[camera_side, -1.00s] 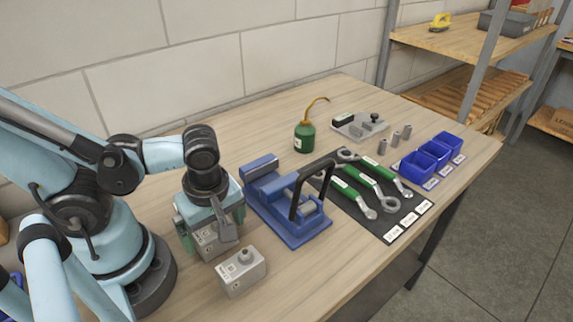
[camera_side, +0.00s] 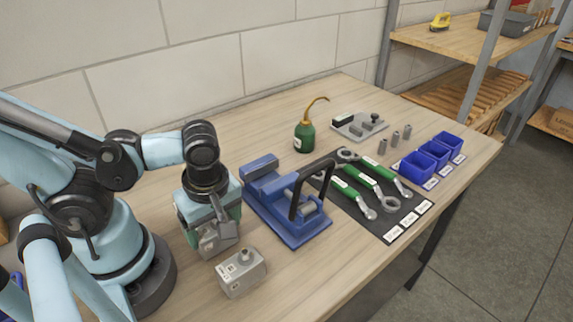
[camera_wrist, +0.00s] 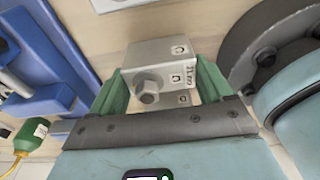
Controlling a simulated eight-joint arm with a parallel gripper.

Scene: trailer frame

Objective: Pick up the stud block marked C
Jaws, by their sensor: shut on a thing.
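A grey metal stud block (camera_wrist: 150,60) with a hex stud sits between the two green fingers of my gripper (camera_wrist: 157,92) in the wrist view. Its faces carry small labels; the letter looks like a C, seen turned. In the side view, the same block (camera_side: 217,241) shows under my gripper (camera_side: 213,232), partly hidden by it. My gripper is shut on the block's sides. I cannot tell whether its underside is clear of the table. A second grey stud block (camera_side: 241,274) stands upright on the table, in front and to the right; its mark is too small to read.
A blue vise-like fixture (camera_side: 290,218) with a black handle stands close to the right of my gripper. Beyond it are green-handled wrenches (camera_side: 355,195) on a dark mat, blue bins (camera_side: 432,152) and a green oil can (camera_side: 304,137).

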